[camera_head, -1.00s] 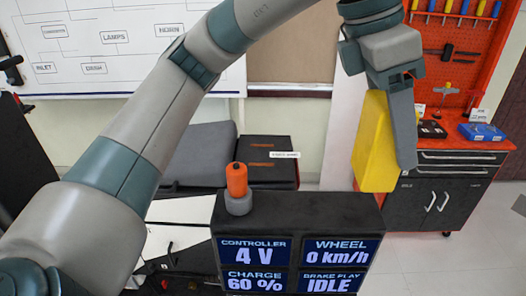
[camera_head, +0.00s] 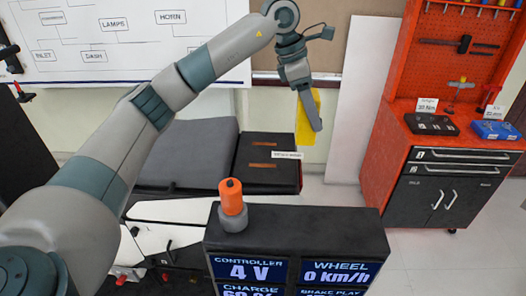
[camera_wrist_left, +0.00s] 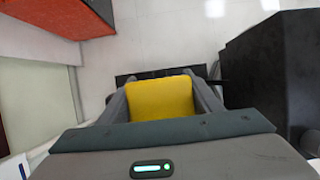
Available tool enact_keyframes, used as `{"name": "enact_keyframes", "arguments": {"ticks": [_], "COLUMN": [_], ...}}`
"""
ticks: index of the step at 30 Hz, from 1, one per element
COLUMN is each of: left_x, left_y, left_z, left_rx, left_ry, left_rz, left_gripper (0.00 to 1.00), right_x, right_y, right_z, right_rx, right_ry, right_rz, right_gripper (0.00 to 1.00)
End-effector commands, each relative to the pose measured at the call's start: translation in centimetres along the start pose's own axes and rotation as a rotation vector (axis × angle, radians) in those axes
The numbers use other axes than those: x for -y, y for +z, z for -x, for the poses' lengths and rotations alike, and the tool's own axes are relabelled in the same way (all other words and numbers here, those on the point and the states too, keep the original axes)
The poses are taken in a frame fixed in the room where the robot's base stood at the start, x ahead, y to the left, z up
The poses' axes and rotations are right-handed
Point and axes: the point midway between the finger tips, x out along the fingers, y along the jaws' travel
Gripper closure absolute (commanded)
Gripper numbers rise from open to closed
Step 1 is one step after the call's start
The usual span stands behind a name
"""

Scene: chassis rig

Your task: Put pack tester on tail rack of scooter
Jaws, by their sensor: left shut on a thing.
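The yellow pack tester (camera_head: 305,119) is held by my left gripper (camera_head: 311,112) in the head view, raised beyond the display box. In the left wrist view the yellow body (camera_wrist_left: 160,98) sits between the two fingers of my left gripper (camera_wrist_left: 161,97). The scooter's dark seat (camera_head: 192,152) lies behind the display, left of the gripper. A flat black rack-like part (camera_head: 268,168) with orange marks and a white label adjoins the seat's right end. The held tester is above and near the right end of this part. My right gripper is not in view.
The display box (camera_head: 300,230) with an orange-topped knob (camera_head: 232,196) stands in front. A red and black tool cabinet (camera_head: 440,180) is at the right. A white panel (camera_head: 368,100) leans at the back wall. Clear floor lies between display and cabinet.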

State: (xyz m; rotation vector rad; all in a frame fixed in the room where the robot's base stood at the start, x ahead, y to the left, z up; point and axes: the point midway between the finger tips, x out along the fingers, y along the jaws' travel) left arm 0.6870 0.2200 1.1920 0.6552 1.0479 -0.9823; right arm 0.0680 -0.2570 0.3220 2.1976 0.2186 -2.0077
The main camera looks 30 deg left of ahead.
Motion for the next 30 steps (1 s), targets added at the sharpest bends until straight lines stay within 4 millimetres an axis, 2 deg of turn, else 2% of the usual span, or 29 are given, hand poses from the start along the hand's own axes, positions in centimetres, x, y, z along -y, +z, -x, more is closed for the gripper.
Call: {"name": "enact_keyframes", "arguments": {"ticks": [17,23,30], "left_x": [-0.7,-1.9,-4.3], "left_y": [-0.8,-3.2,-7.6], "left_z": [-0.3,-0.6,-1.5], "left_rx": [0.001,-0.001,-0.002], "left_ry": [-0.001,-0.002,-0.002], "left_rz": [-0.001,0.003,0.004], "left_gripper": [0.71,0.71,0.71], "right_x": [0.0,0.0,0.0], "right_y": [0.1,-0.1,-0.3], "right_z": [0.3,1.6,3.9], "right_rx": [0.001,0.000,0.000], "right_ry": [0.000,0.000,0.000], "right_rz": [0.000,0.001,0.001], "right_gripper": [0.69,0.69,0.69]}}
